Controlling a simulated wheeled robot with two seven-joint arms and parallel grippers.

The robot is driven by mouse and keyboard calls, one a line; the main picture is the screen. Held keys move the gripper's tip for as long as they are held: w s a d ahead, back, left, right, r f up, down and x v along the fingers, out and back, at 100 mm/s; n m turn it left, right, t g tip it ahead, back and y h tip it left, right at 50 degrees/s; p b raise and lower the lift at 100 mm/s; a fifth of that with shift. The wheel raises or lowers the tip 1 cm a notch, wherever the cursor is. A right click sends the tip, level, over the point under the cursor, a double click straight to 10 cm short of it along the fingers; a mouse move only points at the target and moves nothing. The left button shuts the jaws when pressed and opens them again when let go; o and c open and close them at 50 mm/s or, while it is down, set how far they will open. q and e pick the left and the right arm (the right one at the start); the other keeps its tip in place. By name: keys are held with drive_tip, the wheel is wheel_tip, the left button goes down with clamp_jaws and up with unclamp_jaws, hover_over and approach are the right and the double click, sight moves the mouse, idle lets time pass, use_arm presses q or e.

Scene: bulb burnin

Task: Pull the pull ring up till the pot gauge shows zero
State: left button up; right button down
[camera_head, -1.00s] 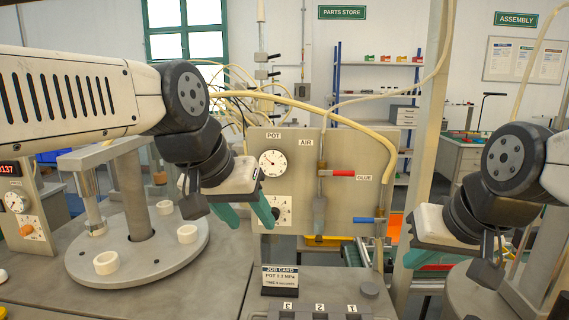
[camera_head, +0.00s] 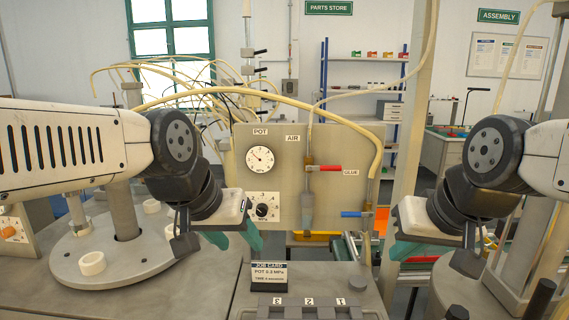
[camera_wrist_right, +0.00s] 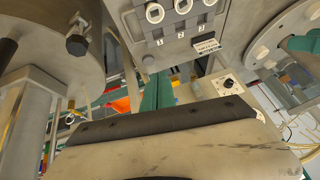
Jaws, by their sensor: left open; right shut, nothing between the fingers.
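The pot gauge (camera_head: 260,159) is a round white dial under the POT label on the grey panel; its needle points to the upper left, but the scale is too small to read. My right gripper (camera_head: 398,251) is shut and empty, right of the panel's lower edge. Its teal fingers also show in the right wrist view (camera_wrist_right: 157,92).
A knob dial (camera_head: 263,208) sits below the gauge. Red (camera_head: 328,168) and blue (camera_head: 355,214) levers are on the panel's right. A job card (camera_head: 269,276) and a numbered block (camera_head: 308,308) stand in front. A round plate with white rings (camera_head: 122,270) is at left.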

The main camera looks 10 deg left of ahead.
drive_tip(key=c, duration=1.1)
unclamp_jaws()
drive_tip(key=w+d+r+m+g+h, duration=0.1)
drive_tip(key=w+d+r+m+g, duration=0.15)
drive_tip(key=w+d+m, duration=0.55)
drive_tip(key=w+d+r+m+g+h, duration=0.15)
drive_tip(key=w+d+m+g, duration=0.25)
drive_tip(key=w+d, duration=0.8)
drive_tip(key=w+d+f+m+g, duration=0.4)
drive_tip(key=d+m, duration=0.2)
drive_tip(key=d, duration=0.4)
drive_tip(key=x, duration=1)
drive_tip(key=shift+a, duration=0.25)
